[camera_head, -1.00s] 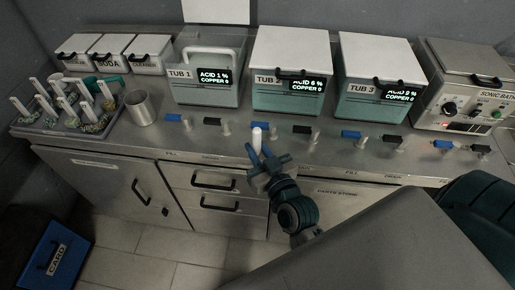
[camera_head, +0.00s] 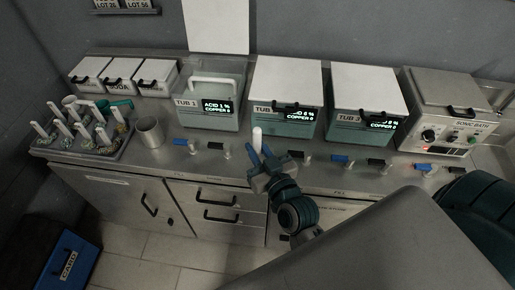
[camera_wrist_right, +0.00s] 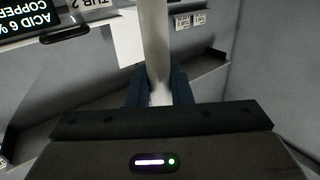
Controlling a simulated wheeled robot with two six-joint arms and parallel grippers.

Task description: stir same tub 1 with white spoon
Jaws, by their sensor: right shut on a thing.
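Tub 1 (camera_head: 188,117) stands on the counter with its lid raised upright behind it and a pale handle-like bar showing inside. Its display reads acid 1 %. My right gripper (camera_head: 259,152) is shut on a white rod, the white spoon (camera_head: 257,138), held roughly upright in front of the counter, below and right of tub 1. In the right wrist view the spoon (camera_wrist_right: 154,40) rises between the blue fingers (camera_wrist_right: 159,88). The spoon's far end is out of that view. My left gripper is not in view.
Tub 2 (camera_head: 262,125) and tub 3 (camera_head: 345,133) are lidded, right of tub 1. A sonic bath (camera_head: 436,133) stands at far right. Small valves (camera_head: 180,142) line the front edge. A metal cup (camera_head: 151,132) and a tray (camera_head: 88,150) of white-handled items stand left.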

